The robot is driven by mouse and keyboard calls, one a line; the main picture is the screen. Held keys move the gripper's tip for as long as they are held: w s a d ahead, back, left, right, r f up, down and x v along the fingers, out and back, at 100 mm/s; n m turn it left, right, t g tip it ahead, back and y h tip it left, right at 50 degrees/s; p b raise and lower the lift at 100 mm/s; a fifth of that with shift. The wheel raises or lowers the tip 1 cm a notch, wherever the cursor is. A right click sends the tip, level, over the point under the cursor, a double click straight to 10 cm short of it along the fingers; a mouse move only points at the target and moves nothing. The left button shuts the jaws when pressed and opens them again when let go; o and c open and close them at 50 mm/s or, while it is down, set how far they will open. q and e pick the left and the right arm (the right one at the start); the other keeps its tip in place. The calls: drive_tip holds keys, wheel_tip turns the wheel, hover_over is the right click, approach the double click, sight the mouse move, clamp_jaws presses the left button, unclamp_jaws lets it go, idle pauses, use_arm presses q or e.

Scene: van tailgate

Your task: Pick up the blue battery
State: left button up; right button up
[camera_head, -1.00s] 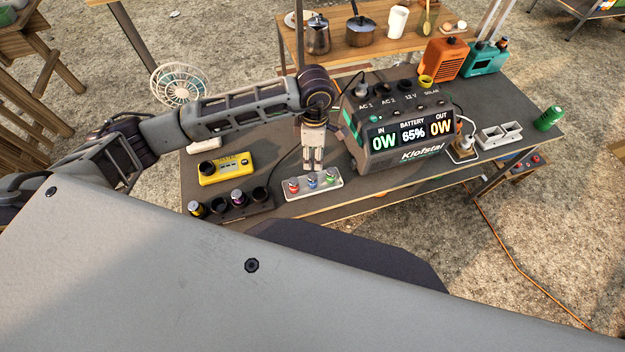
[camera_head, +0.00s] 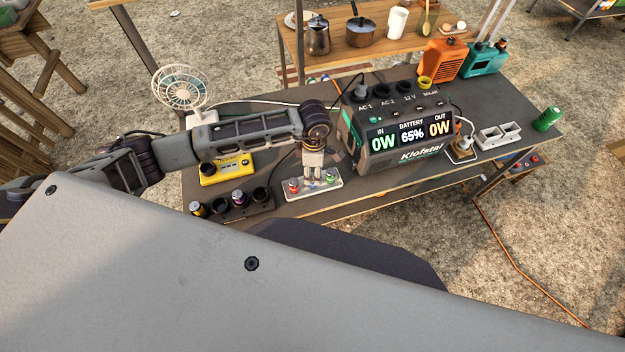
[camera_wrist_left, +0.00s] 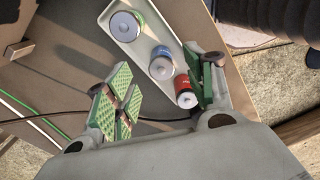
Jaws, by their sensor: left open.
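The blue battery (camera_wrist_left: 162,66) stands in the middle of a small pale tray (camera_wrist_left: 113,9), between a red battery (camera_wrist_left: 186,93) and a green battery (camera_wrist_left: 126,27). In the head view the tray (camera_head: 288,197), the red battery (camera_head: 293,187) and the green battery (camera_head: 330,177) show, while my left gripper (camera_head: 312,180) mostly hides the blue one. The left gripper points down over the tray's middle. In the left wrist view its fingers (camera_wrist_left: 165,90) are apart with nothing held between them; the red battery appears close to the right-hand finger. My right gripper is not in view.
A power station (camera_head: 402,140) stands right of the tray. A black holder (camera_head: 265,208) with some batteries and a yellow device (camera_head: 227,169) lie left. A fan (camera_head: 181,90) is behind my arm. A green can (camera_head: 547,119) stands far right. The table's front edge is close.

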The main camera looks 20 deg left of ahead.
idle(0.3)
use_arm(q)
drive_tip(key=shift+s+a+f+p, duration=0.1)
drive_tip(key=shift+f+p, duration=0.2)
drive_tip(key=shift+f, duration=0.65)
drive_tip(key=shift+s+a+f+p, duration=0.1)
drive_tip(key=shift+f+p, duration=0.15)
drive_tip(key=shift+f, duration=0.65)
drive_tip(key=shift+w+f, duration=0.1)
drive_tip(key=shift+f, duration=0.65)
clamp_jaws()
drive_tip(key=shift+r, duration=0.15)
drive_tip(key=shift+r+b, duration=0.6)
drive_tip(key=shift+r, duration=4.3)
